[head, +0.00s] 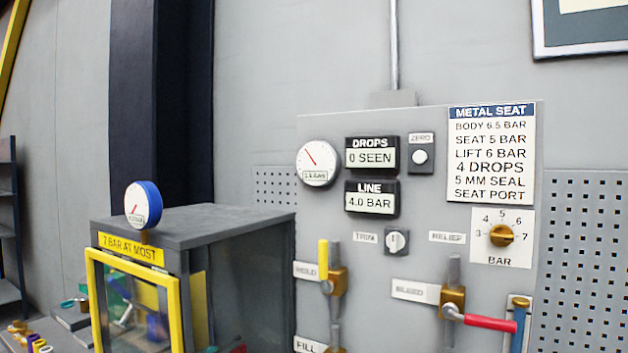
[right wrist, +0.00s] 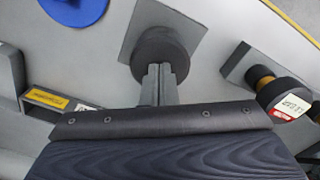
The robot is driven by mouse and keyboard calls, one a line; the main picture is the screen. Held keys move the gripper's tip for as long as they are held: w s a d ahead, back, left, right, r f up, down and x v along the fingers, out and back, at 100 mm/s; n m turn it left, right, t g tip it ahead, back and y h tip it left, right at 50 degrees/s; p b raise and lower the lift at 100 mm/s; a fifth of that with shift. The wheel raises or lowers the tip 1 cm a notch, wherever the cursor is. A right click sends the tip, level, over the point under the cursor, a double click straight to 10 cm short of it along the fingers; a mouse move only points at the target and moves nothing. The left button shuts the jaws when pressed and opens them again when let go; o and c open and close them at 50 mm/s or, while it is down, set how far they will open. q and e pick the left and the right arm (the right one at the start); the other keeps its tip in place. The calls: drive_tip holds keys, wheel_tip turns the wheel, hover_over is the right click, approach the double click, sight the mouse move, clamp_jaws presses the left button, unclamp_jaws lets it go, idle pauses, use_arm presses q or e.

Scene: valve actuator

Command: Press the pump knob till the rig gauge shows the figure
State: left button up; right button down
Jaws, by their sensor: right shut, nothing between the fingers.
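In the right wrist view a dark round knob (right wrist: 158,46), which looks like the pump knob, stands on a square grey plate (right wrist: 130,22). My right gripper (right wrist: 161,72) is shut and empty, its fingertips at the knob's face; I cannot tell whether they press it in. In the head view a white dial gauge (head: 318,163) with a red needle sits on the grey panel. A blue-rimmed gauge (head: 138,206) stands on the dark cabinet. I cannot tell which is the rig gauge; their small figures are unclear. The line display (head: 370,201) reads 4.0 BAR. Neither gripper shows in the head view.
The sign (head: 491,155) lists body 6.5, seat 5 and lift 6 bar. The cabinet's yellow label (head: 131,246) says 7 bar at most. A brass selector (head: 501,235), yellow lever (head: 323,262) and red lever (head: 490,322) stick out.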

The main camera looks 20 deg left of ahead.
drive_tip(key=shift+f, duration=0.55)
drive_tip(key=shift+r+p, duration=2.7)
drive_tip(key=shift+r, duration=0.65)
drive_tip(key=shift+f, duration=0.15)
drive_tip(key=shift+f+b, duration=2.55)
drive_tip(key=shift+f, duration=0.65)
drive_tip(key=shift+r, duration=0.15)
drive_tip(key=shift+r+p, duration=2.95)
drive_tip(key=shift+r, duration=0.3)
